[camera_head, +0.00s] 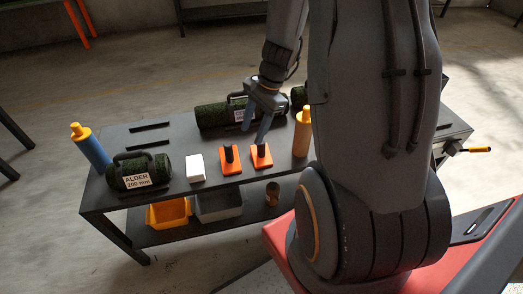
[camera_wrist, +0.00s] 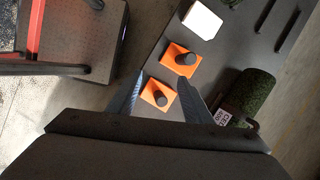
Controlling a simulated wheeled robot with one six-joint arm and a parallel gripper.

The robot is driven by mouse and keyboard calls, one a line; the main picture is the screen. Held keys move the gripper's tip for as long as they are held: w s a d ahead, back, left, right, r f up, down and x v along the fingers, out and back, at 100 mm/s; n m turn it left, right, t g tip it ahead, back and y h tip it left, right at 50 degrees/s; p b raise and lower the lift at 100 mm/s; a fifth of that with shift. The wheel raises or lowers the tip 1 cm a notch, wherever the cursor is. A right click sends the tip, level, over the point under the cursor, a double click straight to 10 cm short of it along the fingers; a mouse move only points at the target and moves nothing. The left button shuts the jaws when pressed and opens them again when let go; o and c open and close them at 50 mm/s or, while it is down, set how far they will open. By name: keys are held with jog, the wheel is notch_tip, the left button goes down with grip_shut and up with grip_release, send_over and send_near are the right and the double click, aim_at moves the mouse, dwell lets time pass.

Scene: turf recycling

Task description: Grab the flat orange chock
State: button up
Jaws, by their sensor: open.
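Two flat orange chocks with black upright knobs sit side by side on the dark bench top: a left chock (camera_head: 230,168) and a right chock (camera_head: 262,163). The left one also shows in the wrist view (camera_wrist: 173,60), beyond the right one (camera_wrist: 149,95). My gripper (camera_head: 254,131) is open and empty above the right chock, fingers pointing down. In the wrist view its fingers (camera_wrist: 158,78) lie to either side of that chock, which looks apart from them. I cannot tell the exact height gap.
A white block (camera_head: 195,168) stands left of the chocks. An orange bottle (camera_head: 302,133) stands close on the right. Green turf rolls (camera_head: 212,116) lie behind, and another (camera_head: 126,174) at left beside a blue bottle (camera_head: 92,150). Bins (camera_head: 168,213) sit on the lower shelf.

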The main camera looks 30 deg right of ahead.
aim_at(263, 142)
jog(key=w+d+f+m+t+p, duration=0.1)
jog(key=w+d+f+m, duration=0.1)
jog(key=d+f+m, duration=0.4)
jog(key=shift+m, duration=0.5)
jog(key=shift+w+d+p+x, duration=0.1)
jog(key=shift+d+p+x, duration=0.15)
jog(key=shift+x, duration=0.9)
jog(key=shift+w+d+p+x, duration=0.1)
jog(key=shift+d+p+x, duration=0.2)
jog(key=shift+x, duration=0.8)
jog(key=shift+w+d+p+x, duration=0.1)
jog(key=shift+p+x, duration=0.25)
jog(key=shift+x, duration=0.8)
jog(key=shift+f, duration=0.15)
grip_shut()
